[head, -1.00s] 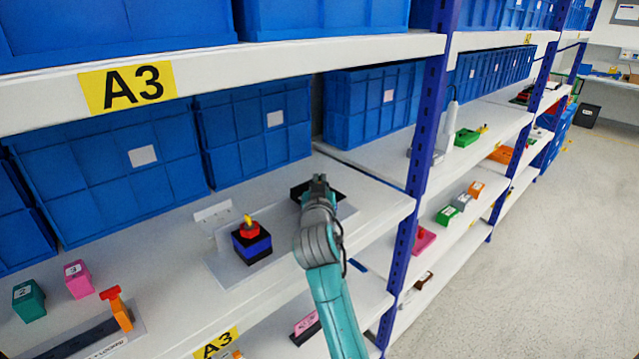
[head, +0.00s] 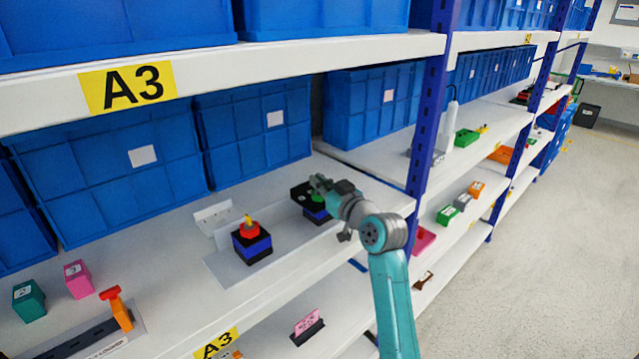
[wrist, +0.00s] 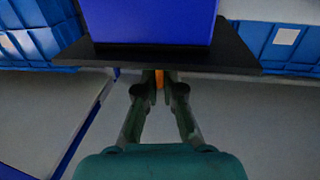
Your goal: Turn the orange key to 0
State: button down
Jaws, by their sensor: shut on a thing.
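The rotary switch at the gripper has a blue body (head: 317,213) and a black plate (head: 299,191), with a bit of green on it in the head view. In the wrist view the blue body (wrist: 150,22) and black plate (wrist: 225,56) fill the top. The orange key (wrist: 159,85) shows as a narrow strip between the fingertips, below the plate's edge. My gripper (wrist: 159,92) is shut on it. In the head view my gripper (head: 320,185) reaches the switch from the right, hiding the key. The 0 mark and the key's angle cannot be read.
A second switch (head: 251,243) with a red and yellow top stands just left on the same shelf. Blue bins (head: 255,130) stand behind. A blue rack post (head: 425,130) stands close to the right of my arm.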

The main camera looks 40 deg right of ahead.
jog(key=shift+n+y, duration=0.6)
jog(key=shift+y, duration=0.3)
jog(key=shift+f+n+y, duration=0.1)
jog(key=shift+n+y, duration=0.2)
jog(key=shift+y, duration=0.2)
jog(key=c, duration=1.3)
grip_release()
jog(key=s, duration=1.2)
jog(key=shift+d, duration=0.2)
